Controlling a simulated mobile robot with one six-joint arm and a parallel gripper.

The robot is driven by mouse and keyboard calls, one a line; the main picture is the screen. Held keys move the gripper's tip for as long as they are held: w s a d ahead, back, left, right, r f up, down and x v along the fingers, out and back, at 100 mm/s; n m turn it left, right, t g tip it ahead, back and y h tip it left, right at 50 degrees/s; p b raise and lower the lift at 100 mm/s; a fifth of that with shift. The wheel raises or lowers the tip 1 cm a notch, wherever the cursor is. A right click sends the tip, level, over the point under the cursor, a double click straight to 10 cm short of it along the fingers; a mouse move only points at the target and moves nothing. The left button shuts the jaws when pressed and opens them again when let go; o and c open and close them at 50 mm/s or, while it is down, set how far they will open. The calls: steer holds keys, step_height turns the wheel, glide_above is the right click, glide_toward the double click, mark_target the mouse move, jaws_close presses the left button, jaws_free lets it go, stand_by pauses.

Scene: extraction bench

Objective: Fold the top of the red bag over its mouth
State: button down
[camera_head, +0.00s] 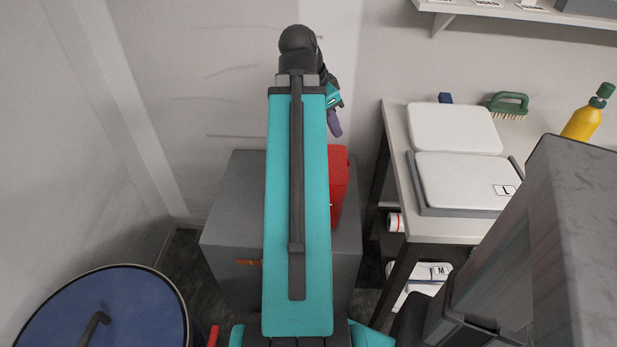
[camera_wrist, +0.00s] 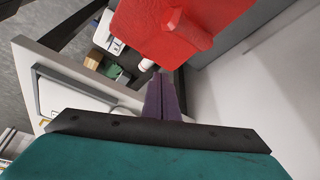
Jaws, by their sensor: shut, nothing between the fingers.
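The red bag (camera_head: 339,182) stands on a grey cabinet. In the head view my teal arm hides most of it and only its right side shows. In the wrist view the bag (camera_wrist: 150,28) fills the top middle, with a raised ridge on its right part. Its mouth cannot be made out clearly. My gripper (camera_head: 336,128) has purple fingers and shows above the bag in the head view. In the wrist view the gripper (camera_wrist: 163,80) is shut and empty, its tips close to the bag's edge; I cannot tell whether they touch.
The grey cabinet (camera_head: 230,215) stands against the wall. To its right is a bench (camera_head: 395,135) with two white lids (camera_head: 455,128), a green brush (camera_head: 508,104) and a yellow bottle (camera_head: 585,120). A blue round drum (camera_head: 60,315) stands at lower left. A shelf (camera_head: 520,10) hangs at upper right.

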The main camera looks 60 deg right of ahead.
steer(key=shift+s+a, duration=0.25)
steer(key=shift+a, duration=0.45)
steer(key=shift+r, duration=0.1)
step_height(320, 180, up, 7)
steer(key=p, duration=0.6)
steer(key=shift+s, duration=0.1)
stand_by(0.7)
